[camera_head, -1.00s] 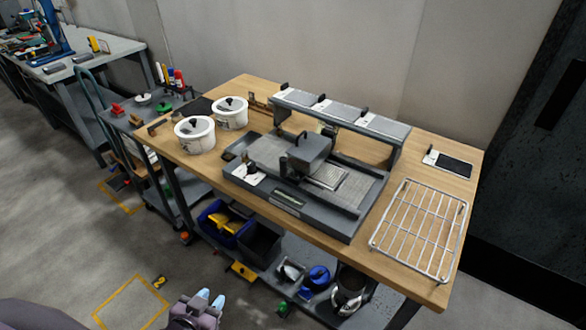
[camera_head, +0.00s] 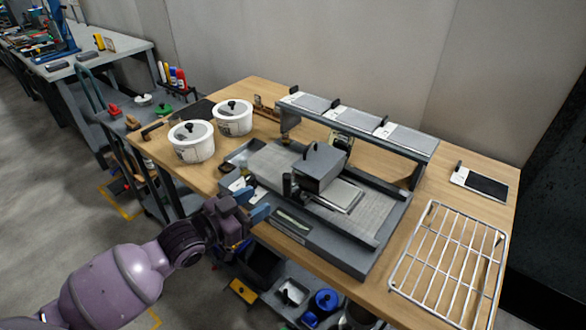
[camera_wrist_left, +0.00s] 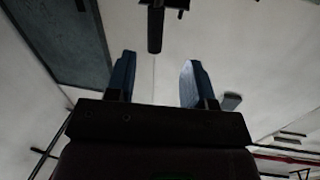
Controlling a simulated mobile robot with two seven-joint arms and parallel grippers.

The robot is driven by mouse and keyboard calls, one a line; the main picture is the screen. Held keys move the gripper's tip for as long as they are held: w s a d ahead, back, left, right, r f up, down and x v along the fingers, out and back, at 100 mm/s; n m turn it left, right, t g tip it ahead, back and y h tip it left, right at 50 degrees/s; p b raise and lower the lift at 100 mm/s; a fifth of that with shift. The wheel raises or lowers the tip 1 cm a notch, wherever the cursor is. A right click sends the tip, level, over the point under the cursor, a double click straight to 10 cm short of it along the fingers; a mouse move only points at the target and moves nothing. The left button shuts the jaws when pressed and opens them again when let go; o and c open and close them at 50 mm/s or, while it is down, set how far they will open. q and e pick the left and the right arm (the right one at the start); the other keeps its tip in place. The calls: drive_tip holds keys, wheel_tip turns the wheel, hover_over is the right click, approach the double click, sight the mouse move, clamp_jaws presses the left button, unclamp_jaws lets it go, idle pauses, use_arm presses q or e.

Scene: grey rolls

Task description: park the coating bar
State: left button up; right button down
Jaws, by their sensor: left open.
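A dark grey block (camera_head: 318,172) with a black loop on top sits across the bed of the grey coating machine (camera_head: 280,222). A black upright knob (camera_head: 288,186) stands at its near left end. I cannot tell which part is the coating bar itself. My left gripper (camera_head: 251,199) is open and empty at the machine's front left edge, its blue fingertips short of the knob and apart from it. In the left wrist view the two blue fingers (camera_wrist_left: 158,80) are spread, and a dark rod-like end (camera_wrist_left: 155,28) shows beyond the gap. My right gripper is not in view.
A raised grey shelf (camera_head: 360,126) with several plates spans the machine's back. Two white lidded pots (camera_head: 192,148) stand left on the wooden table. A wire rack (camera_head: 450,262) and a dark panel (camera_head: 480,184) lie right. Bins sit on the shelf below.

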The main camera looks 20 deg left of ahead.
sight(293, 190)
use_arm(q)
drive_tip(key=shift+n+t+h, duration=0.3)
drive_tip(key=shift+n, duration=0.2)
drive_tip(key=x, duration=0.7)
drive_tip(key=r+x, duration=0.1)
drive_tip(key=x, duration=0.3)
drive_tip(key=shift+s+d+r, duration=0.1)
drive_tip(key=shift+d, duration=0.1)
drive_tip(key=shift+c, duration=0.5)
clamp_jaws()
